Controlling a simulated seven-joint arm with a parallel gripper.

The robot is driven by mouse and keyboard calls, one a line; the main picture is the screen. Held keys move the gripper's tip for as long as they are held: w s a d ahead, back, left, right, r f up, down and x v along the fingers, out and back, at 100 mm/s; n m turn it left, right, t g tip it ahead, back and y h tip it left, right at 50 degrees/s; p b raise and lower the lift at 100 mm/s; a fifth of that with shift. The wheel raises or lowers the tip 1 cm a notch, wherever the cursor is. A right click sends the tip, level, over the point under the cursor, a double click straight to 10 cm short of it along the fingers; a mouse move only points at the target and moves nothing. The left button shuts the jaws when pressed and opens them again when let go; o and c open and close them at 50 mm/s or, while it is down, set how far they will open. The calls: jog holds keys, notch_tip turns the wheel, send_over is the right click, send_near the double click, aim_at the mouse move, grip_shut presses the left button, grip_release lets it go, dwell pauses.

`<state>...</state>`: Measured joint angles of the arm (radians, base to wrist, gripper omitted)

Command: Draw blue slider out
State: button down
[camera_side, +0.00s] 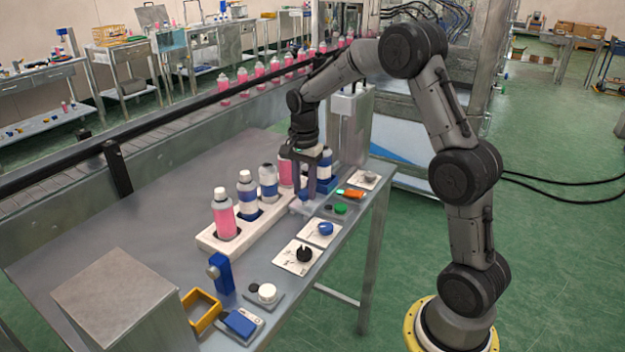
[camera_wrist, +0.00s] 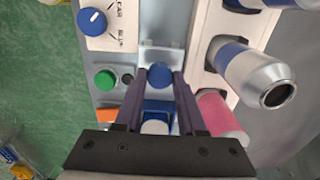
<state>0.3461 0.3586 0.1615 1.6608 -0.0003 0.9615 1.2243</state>
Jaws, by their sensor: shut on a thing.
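The blue slider's round knob (camera_wrist: 160,75) sits between my fingertips in the wrist view, on a pale grey slide plate (camera_wrist: 160,55). My gripper (camera_wrist: 160,78) points down and is shut on the knob, one dark finger on each side. In the side view my gripper (camera_side: 309,193) is low over the pale slide unit (camera_side: 302,206) at the right end of the bottle rack; its fingers hide the knob there. How far out the slider stands I cannot tell.
A white rack (camera_side: 215,241) holds several pink and blue-banded bottles close beside my gripper. A blue dial (camera_side: 326,228), green button (camera_side: 340,209), orange switch (camera_side: 353,192) and black knob (camera_side: 304,253) line the table's front edge. A blue block (camera_wrist: 157,108) is close to my fingers.

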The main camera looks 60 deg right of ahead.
jog(key=shift+a+r, duration=0.1)
jog(key=shift+a, duration=0.2)
jog(key=c, duration=0.9)
grip_release()
jog(key=o, duration=0.4)
notch_tip(320, 180, up, 14)
